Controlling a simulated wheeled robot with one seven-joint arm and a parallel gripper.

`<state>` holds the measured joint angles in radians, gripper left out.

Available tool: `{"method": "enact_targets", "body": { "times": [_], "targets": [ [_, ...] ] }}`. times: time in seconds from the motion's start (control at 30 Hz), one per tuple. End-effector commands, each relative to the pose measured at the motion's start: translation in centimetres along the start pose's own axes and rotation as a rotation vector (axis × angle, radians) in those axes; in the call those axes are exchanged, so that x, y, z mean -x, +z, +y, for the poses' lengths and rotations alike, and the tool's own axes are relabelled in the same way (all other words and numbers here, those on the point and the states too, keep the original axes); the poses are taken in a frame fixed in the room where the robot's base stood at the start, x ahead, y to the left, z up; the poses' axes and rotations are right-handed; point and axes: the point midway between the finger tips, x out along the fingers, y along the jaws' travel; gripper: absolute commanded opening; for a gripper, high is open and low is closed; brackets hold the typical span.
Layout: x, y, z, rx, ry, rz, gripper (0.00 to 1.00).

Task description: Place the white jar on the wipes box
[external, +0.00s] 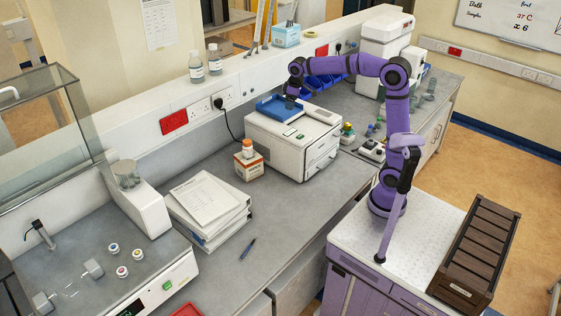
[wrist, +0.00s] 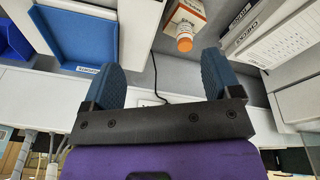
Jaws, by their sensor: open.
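A small white jar with an orange cap (external: 247,149) stands upright on top of an orange and white carton (external: 250,169), which appears to be the wipes box; its label is too small to read. The jar (wrist: 184,39) and carton (wrist: 188,15) also show at the top of the wrist view, beyond the fingers. My gripper (external: 291,98) is above the blue tray on the white instrument, to the right of the jar and apart from it. In the wrist view my gripper (wrist: 160,68) has its two blue fingers wide apart with nothing between them.
The white instrument (external: 288,145) with the blue tray (external: 272,107) stands right of the carton. Binders and papers (external: 208,205) lie to its left. A blue and white box (external: 286,36) and bottles (external: 196,67) stand on the shelf. The bench in front of the carton is clear.

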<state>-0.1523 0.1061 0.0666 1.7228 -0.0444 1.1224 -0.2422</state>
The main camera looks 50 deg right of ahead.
Motion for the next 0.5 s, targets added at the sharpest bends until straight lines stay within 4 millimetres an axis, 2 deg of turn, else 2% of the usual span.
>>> {"method": "enact_targets", "body": {
  "times": [0.03,0.2,0.37,0.5],
  "targets": [
    [1.2,2.1,0.0,-0.025,0.008,0.015,0.84],
    [3.5,8.7,-0.2,-0.113,0.029,0.061,0.84],
    [4.6,15.0,-0.9,-0.198,0.044,0.107,0.84],
    [4.8,20.5,-1.9,-0.271,0.055,0.148,0.84]
  ]
}}
